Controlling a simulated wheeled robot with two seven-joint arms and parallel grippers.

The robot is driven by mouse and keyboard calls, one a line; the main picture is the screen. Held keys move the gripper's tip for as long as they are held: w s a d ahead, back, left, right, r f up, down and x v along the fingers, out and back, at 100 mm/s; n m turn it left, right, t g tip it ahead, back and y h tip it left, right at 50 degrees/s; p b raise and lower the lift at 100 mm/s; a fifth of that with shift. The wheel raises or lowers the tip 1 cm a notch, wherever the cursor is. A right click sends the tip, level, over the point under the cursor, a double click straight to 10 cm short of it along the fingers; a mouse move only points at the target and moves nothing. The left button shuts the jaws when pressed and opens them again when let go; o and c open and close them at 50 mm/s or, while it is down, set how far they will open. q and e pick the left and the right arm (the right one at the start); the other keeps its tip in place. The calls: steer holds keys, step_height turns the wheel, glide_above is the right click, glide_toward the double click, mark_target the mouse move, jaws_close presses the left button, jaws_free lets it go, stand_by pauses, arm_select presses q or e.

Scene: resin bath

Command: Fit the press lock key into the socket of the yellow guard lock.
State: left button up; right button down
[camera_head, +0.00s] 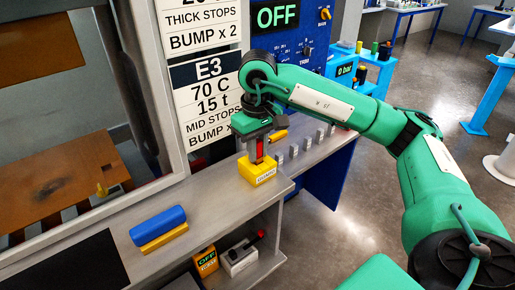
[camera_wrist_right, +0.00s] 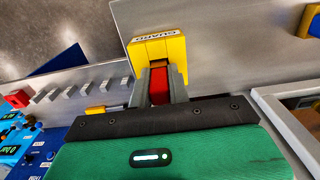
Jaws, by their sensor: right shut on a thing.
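The yellow guard lock (camera_head: 257,173) is a small block with a "GUARD" label on the grey bench ledge; it also shows in the right wrist view (camera_wrist_right: 158,48). My right gripper (camera_head: 259,152) points down just over the lock. It is shut on the red press lock key (camera_wrist_right: 159,84), whose red body shows between the fingers. The key's lower end is at the top of the lock; I cannot tell whether it is inside the socket, which the gripper and key hide. My left gripper is not in view.
A blue and yellow block (camera_head: 158,226) lies on the ledge at the left. Several grey pegs (camera_head: 306,143) stand in a row behind the lock. The press frame (camera_head: 158,120) rises at the left. A lower shelf (camera_head: 245,268) holds small boxes.

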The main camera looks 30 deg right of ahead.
steer(key=shift+s+d+f+b, duration=0.1)
steer(key=shift+d+f+b, duration=0.2)
steer(key=shift+f, duration=0.1)
steer(key=c, duration=1.6)
jaws_free()
steer(key=shift+f, duration=0.1)
steer(key=o, duration=0.3)
steer(key=shift+d, duration=0.15)
steer(key=shift+o, duration=0.2)
steer(key=shift+d+f, duration=0.1)
steer(key=shift+f, duration=0.05)
